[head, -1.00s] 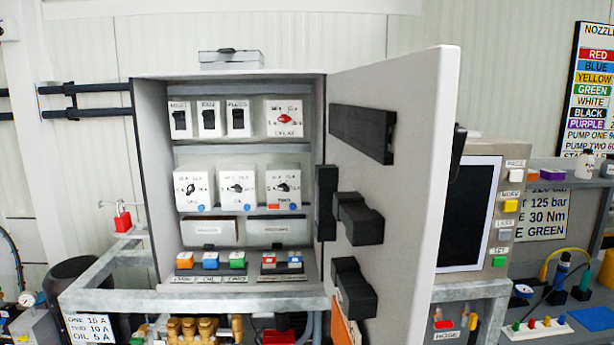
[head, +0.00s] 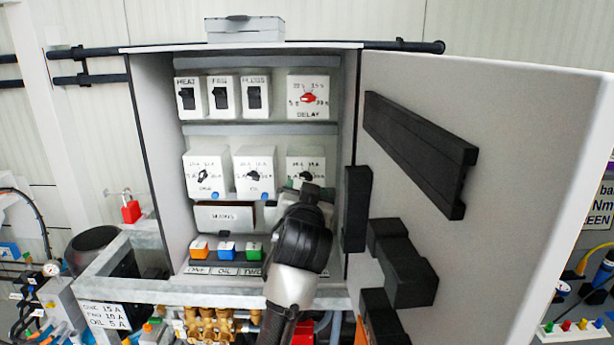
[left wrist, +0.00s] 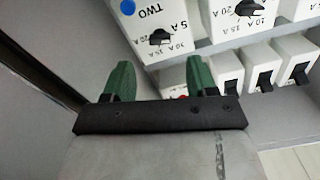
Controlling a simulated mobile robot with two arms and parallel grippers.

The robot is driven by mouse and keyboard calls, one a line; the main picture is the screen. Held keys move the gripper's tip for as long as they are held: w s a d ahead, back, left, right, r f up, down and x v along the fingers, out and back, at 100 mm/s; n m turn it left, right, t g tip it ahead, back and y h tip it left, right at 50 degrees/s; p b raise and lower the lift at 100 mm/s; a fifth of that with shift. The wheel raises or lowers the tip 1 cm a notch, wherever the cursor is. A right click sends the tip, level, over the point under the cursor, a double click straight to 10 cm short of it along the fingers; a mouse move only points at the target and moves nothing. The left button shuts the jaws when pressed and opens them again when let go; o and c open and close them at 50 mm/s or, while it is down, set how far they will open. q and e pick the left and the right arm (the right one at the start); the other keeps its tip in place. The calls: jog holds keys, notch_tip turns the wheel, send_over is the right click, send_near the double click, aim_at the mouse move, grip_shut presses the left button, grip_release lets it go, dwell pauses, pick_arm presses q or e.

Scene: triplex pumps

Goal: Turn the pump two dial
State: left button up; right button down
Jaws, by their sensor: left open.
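The pump two dial is a small black knob on a white box (head: 306,160) in the cabinet's middle row, at the right end. Its lower part and label are hidden behind my left gripper (head: 303,189) in the head view. In the left wrist view the box appears upside down, with the dial knob (left wrist: 161,38) and the TWO label at the top. My left gripper (left wrist: 159,65) is open there, its two green fingers apart with nothing between them. The knob appears just beyond the fingertips, between them, and contact is not visible. My right gripper is out of view.
The open cabinet door (head: 500,130) with black blocks stands close on the right. The ONE dial box (head: 207,160) and OIL dial box (head: 255,160) sit to the left. The red delay dial (head: 308,97) and several switches are above. Coloured buttons (head: 227,248) are below.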

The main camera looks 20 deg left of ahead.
aim_at(306, 179)
pick_arm(q)
jog(key=p+x, duration=0.1)
jog(key=x, duration=0.4)
jog(key=shift+w, duration=0.2)
jog(key=shift+w+a, duration=0.15)
jog(key=shift+w, duration=0.1)
jog(key=c, duration=0.9)
